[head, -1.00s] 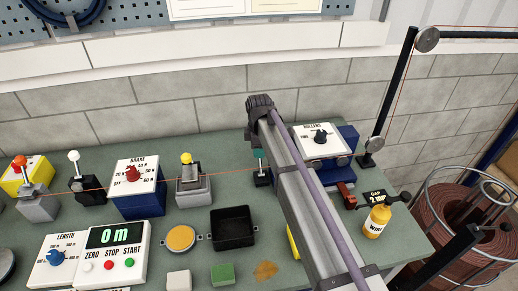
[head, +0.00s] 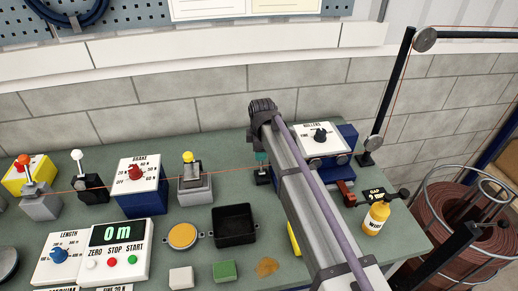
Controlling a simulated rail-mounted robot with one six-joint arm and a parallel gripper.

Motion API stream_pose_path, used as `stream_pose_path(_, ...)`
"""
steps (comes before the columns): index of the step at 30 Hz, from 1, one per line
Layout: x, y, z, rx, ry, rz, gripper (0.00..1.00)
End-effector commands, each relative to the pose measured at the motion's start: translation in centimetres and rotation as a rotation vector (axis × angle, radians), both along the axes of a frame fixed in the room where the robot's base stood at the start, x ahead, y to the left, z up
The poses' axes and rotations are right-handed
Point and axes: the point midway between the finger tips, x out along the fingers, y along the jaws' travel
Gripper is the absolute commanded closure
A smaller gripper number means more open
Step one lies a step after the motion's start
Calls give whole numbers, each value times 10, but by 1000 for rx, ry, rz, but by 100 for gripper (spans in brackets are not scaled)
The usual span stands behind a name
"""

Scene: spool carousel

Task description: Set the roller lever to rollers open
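The rollers panel (head: 339,147) is a white plate marked ROLLERS on a blue box at the back right of the bench. A black knob (head: 320,135) stands on it. A label reading FINE shows to the knob's left; other markings are covered or too small to read, so its setting cannot be told. My arm crosses the view from the lower right up to a dark joint, just left of the panel, and covers part of the box's left side. My gripper is not visible.
A red block (head: 346,192) with a black handle, a GAP sign (head: 376,194) and a yellow bottle (head: 376,219) stand in front of the panel. An orange wire runs across the bench to a pulley post (head: 383,100). A black tray (head: 234,236) lies left of my arm.

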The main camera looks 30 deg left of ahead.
Motion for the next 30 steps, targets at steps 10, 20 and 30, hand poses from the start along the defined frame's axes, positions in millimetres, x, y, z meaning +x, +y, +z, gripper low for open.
stream_pose_path(10, 0, 0, 5, 0, 0, 0, 41)
stream_pose_path(20, -6, -6, 73, 0, 0, 0, 41)
stream_pose_path(30, -11, -10, 109, 0, 0, 0, 41)
